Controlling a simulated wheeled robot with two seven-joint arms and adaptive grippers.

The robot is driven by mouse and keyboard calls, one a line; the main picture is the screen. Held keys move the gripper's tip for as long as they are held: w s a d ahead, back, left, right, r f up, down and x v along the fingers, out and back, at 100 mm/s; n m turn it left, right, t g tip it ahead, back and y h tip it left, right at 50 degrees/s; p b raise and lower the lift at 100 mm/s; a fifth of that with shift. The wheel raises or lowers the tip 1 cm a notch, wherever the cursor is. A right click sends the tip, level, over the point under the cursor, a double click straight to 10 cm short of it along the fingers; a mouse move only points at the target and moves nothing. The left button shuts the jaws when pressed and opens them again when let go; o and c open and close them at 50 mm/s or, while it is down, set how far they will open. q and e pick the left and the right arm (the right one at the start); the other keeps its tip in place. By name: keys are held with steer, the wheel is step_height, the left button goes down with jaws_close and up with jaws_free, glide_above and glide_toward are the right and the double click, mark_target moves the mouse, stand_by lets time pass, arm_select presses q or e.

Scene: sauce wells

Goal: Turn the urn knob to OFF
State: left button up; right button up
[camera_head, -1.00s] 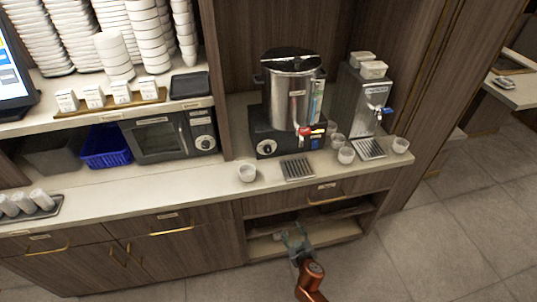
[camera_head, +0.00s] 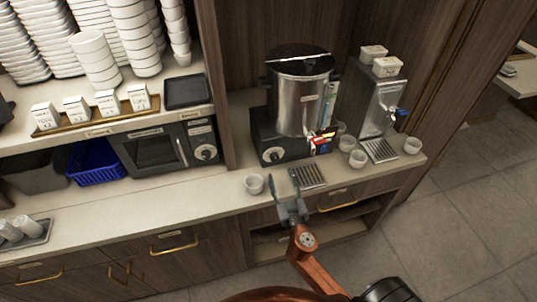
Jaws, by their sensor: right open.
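The urn (camera_head: 300,98) is a steel cylinder with a black lid, on a black base (camera_head: 262,132) at the back of the counter. Its round knob (camera_head: 273,155) is on the left of the base front, with a pale face; its setting is too small to read. The urn's tap with a red part (camera_head: 321,141) is to the right. My right gripper (camera_head: 283,184) is open and empty at the counter's front edge, below and in front of the knob, apart from it. My left gripper is not in view.
A drip tray (camera_head: 308,176) lies in front of the urn, right beside my right gripper. A white cup (camera_head: 254,184) stands just left of the gripper. Several cups and a steel dispenser (camera_head: 383,105) stand to the right. A microwave (camera_head: 165,147) is at left.

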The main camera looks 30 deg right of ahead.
mark_target(275, 159)
steer(key=shift+w+d+r, duration=0.1)
steer(key=shift+w+d, duration=0.05)
steer(key=shift+w, duration=0.25)
steer(key=shift+w+d+r, duration=0.1)
steer(key=shift+w+d, duration=0.05)
steer(key=shift+w, duration=0.2)
steer(key=p+x, duration=0.1)
steer(key=x, duration=0.4)
steer(key=shift+w, duration=0.55)
steer(key=shift+w+d, duration=0.1)
steer(key=c, duration=1.2)
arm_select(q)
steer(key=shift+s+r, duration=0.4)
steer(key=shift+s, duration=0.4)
arm_select(e)
steer(key=shift+o, duration=0.2)
